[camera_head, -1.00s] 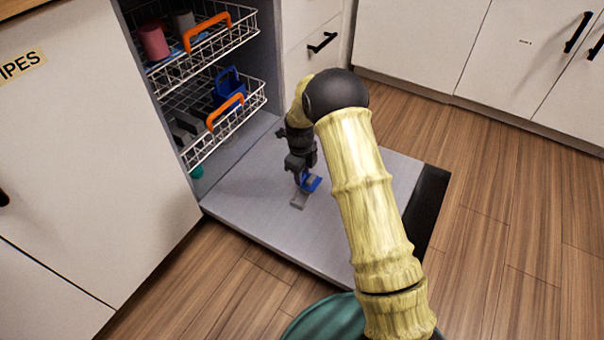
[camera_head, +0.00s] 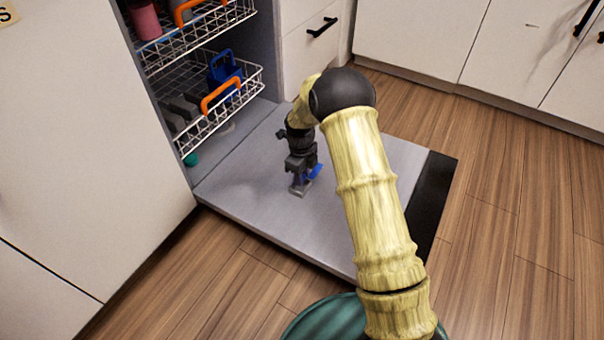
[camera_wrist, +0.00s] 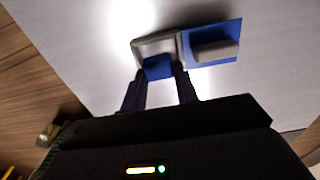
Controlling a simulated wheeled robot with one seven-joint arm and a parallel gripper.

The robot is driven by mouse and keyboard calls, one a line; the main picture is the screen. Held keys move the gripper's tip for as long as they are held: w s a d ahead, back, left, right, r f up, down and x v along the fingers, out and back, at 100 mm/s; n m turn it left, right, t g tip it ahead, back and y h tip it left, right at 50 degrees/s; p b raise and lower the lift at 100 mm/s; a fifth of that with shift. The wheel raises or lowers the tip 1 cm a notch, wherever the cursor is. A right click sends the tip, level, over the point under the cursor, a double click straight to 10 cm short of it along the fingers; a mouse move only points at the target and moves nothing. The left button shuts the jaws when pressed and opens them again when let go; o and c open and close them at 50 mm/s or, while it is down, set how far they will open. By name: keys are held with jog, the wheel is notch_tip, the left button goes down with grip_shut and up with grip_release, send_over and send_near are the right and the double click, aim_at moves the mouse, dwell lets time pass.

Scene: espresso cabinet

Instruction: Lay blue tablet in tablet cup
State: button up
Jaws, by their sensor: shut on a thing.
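The blue tablet (camera_wrist: 157,67) is between the two dark fingers of my gripper (camera_wrist: 160,76) in the wrist view. My gripper is shut on it. The tablet cup (camera_wrist: 152,44) is a grey-rimmed recess in the door, and the tablet overlaps its near part. I cannot tell whether the tablet touches the cup floor. The cup's blue lid (camera_wrist: 232,31), with a grey block on it, lies open to the right. In the head view, my gripper (camera_head: 300,181) is low over the cup, and the blue lid (camera_head: 315,172) shows beside it. The tablet cannot be made out there.
The dishwasher door (camera_head: 245,205) lies open and flat, mostly bare. Two wire racks with orange handles (camera_head: 221,90) stand at its left, the lower holding a blue basket (camera_head: 226,72). A drawer (camera_head: 308,45) is behind; wooden floor lies right and in front.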

jog(key=shift+f, duration=1.55)
